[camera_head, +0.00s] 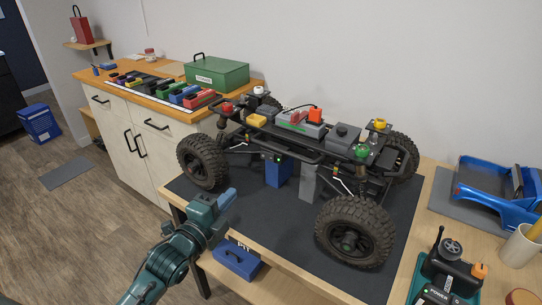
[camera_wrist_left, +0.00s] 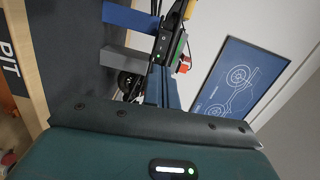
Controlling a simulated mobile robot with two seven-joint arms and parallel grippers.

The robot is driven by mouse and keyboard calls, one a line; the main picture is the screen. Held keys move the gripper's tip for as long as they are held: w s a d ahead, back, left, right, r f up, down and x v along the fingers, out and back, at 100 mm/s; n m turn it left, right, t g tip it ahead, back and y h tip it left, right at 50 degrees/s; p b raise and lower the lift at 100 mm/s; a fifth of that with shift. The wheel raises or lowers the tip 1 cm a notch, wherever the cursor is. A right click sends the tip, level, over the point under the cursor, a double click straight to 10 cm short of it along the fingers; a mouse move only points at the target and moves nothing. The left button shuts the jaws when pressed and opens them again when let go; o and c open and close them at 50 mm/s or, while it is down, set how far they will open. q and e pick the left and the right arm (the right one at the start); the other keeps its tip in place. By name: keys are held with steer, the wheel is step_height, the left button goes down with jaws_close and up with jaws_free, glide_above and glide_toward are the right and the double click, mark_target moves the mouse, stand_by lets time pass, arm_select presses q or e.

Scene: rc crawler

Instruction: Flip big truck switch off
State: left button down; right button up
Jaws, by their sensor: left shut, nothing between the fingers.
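The big truck (camera_head: 300,135) is a black crawler chassis with large knobby tires, raised on a blue stand (camera_head: 278,173) and a grey stand (camera_head: 307,184) on a dark mat. A small green light (camera_head: 278,158) shows on its near side, and a green light also shows on the chassis in the left wrist view (camera_wrist_left: 180,57). I cannot make out the switch lever or its position. My left gripper (camera_head: 229,197) is shut and empty, in front of the truck near the left front of the table, apart from the truck. Its fingers show in the left wrist view (camera_wrist_left: 166,87). My right gripper is out of view.
A blue toolbox (camera_head: 237,260) sits below the table's front edge. A wooden cabinet (camera_head: 150,130) with a green box (camera_head: 216,76) stands behind left.

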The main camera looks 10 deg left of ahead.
mark_target(263, 154)
arm_select(q)
steer(key=shift+w+r+m, duration=0.3)
steer(key=shift+w+r, duration=0.1)
steer(key=shift+s, duration=0.1)
steer(key=x, duration=1.4)
steer(key=shift+r, duration=0.1)
steer(key=shift+w, duration=0.25)
